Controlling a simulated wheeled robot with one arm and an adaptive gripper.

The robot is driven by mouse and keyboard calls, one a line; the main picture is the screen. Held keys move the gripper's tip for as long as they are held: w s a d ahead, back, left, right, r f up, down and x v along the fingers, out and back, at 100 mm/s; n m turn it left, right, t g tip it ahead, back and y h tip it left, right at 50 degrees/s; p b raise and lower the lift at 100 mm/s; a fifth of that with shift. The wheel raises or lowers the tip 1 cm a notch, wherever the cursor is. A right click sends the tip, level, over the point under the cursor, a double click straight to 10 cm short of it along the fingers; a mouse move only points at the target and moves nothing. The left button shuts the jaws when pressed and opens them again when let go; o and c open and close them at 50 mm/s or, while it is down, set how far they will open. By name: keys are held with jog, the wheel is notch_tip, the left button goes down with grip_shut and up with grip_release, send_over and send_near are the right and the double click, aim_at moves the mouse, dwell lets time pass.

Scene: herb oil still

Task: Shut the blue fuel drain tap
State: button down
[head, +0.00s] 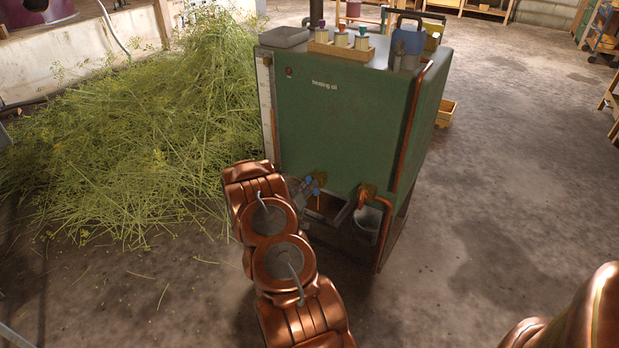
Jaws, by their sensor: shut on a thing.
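The green heating oil tank (340,125) stands in the middle of the head view. The blue fuel drain tap (316,192) is low on its front face, above an open dark recess; only small blue parts of it show. My gripper (304,187) is at the tap, shut on its blue handle. My copper-coloured arm comes up from the bottom and hides most of the gripper and the tank's lower left. The exact angle of the handle is too small to tell.
A second, brass-coloured tap (367,191) sits right of the recess above a metal bucket (368,222). A copper pipe (408,130) runs down the tank's right edge. A blue can (408,40) and a wooden rack (341,49) stand on top.

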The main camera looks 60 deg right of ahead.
jog(key=n+p, duration=0.4)
jog(key=n, duration=0.1)
jog(key=n+p, duration=0.3)
jog(key=n, duration=0.3)
jog(key=shift+w+f+p, duration=0.15)
jog(key=shift+f+p, duration=0.05)
jog(key=shift+p, duration=0.2)
jog(key=shift+f+n, duration=0.1)
jog(key=shift+n, duration=0.2)
jog(key=c, duration=1.2)
grip_release()
jog(key=a, duration=1.2)
jog(key=shift+s, duration=0.2)
